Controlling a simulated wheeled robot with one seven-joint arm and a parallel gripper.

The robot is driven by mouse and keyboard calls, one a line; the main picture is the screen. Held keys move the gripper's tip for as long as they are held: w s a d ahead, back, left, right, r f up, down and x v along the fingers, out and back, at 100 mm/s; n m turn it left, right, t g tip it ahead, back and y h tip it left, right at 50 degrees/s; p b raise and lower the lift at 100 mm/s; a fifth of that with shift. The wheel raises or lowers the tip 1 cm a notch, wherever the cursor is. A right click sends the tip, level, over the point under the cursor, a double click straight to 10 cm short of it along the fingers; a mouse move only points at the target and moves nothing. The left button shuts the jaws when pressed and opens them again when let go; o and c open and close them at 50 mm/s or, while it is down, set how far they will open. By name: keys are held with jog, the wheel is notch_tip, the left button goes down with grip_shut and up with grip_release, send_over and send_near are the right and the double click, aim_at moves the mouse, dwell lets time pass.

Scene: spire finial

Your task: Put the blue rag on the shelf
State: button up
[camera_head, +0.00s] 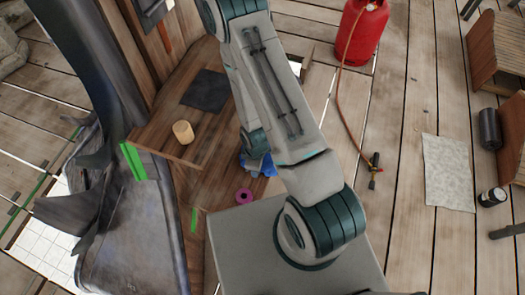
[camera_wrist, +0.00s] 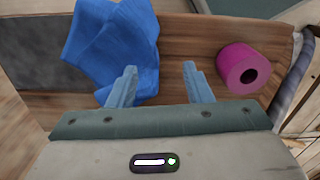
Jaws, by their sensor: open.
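The crumpled blue rag (camera_wrist: 110,40) lies on a wooden surface in the wrist view. In the head view only a small part of the rag (camera_head: 262,167) shows beside my arm, which hides the rest. My gripper (camera_wrist: 160,78) is open, with nothing between its fingers. Its left finger overlaps the rag's lower right edge in the wrist view; I cannot tell whether they touch. The gripper is hidden behind my arm in the head view. A wooden board with green tape at its edge, possibly the shelf (camera_head: 155,138), is left of the rag.
A pink roll (camera_wrist: 242,68) lies right of the fingers; it also shows in the head view (camera_head: 244,196). A tan cylinder (camera_head: 183,132) and a dark flat square (camera_head: 207,90) are on the wood. A red gas cylinder (camera_head: 362,32) with a hose stands on the plank floor.

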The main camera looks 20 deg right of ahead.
notch_tip(320, 180, up, 7)
jog(key=s+a+p, duration=0.1)
jog(key=s+p, duration=0.1)
jog(key=p, duration=0.1)
jog(key=shift+s+a+f+p, duration=0.15)
jog(key=shift+s+a+p, duration=0.05)
jog(key=shift+s+p, duration=0.15)
jog(key=w+d+r+m+t+p, duration=0.1)
jog(key=w+r+m, duration=0.2)
jog(key=r, duration=0.7)
jog(key=w+d+r+m+p, duration=0.1)
jog(key=w+r+m, duration=0.2)
jog(key=r, duration=0.7)
jog(key=s+d+r+m, duration=0.1)
jog(key=s+r+m, duration=0.1)
jog(key=r, duration=0.5)
jog(key=s+d+r+m+t, duration=0.1)
jog(key=s+r+m, duration=0.1)
jog(key=s+r, duration=0.2)
jog(key=s+d+r+m+p, duration=0.1)
jog(key=s+d+r+m, duration=0.1)
jog(key=r, duration=0.8)
jog(key=shift+s+t, duration=0.4)
jog(key=shift+s, duration=0.1)
